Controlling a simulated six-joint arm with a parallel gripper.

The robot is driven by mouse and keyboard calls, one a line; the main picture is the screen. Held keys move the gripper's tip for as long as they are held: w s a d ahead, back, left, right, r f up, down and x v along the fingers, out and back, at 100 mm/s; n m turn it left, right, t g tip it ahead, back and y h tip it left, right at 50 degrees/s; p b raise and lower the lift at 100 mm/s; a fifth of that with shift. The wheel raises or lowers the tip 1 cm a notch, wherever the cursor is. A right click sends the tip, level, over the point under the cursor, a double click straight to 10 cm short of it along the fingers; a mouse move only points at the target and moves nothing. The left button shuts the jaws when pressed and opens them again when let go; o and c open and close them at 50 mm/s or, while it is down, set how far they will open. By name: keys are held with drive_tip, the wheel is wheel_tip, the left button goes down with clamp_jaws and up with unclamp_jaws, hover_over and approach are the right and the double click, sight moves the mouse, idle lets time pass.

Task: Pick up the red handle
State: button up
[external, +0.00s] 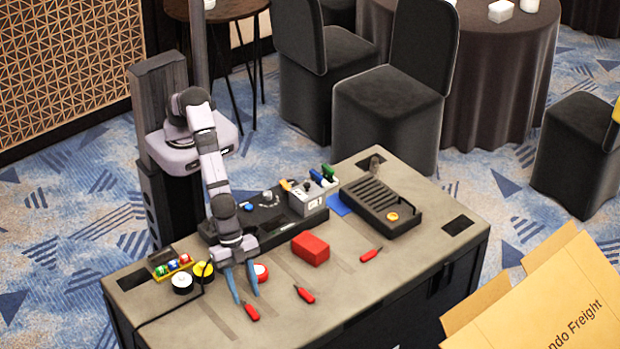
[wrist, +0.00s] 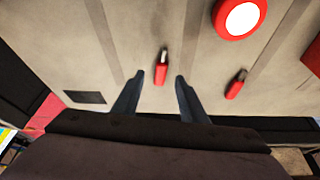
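Three red handles lie apart on the workbench (external: 345,285). The nearest red handle (external: 251,312) lies just beyond my fingertips in the external view. It also shows in the wrist view (wrist: 161,72), in line with the gap between my fingers. A second red handle (external: 305,294) lies to the right, also in the wrist view (wrist: 235,88). A third red handle (external: 371,255) is farther right. My gripper (external: 247,299) is open and empty, its blue-grey fingers pointing down. It also shows in the wrist view (wrist: 160,78). The exact height above the bench cannot be told.
A red box (external: 310,249) and a red-and-white roll (external: 261,272) stand nearby. White (external: 182,283) and yellow (external: 203,272) rolls sit left of my gripper, with a cable beside them. A black slotted tray (external: 382,205) is at the right. The front middle bench is mostly clear.

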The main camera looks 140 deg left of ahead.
sight(250, 308)
drive_tip(key=shift+p+x, duration=0.5)
drive_tip(key=shift+x, duration=1.6)
clamp_jaws()
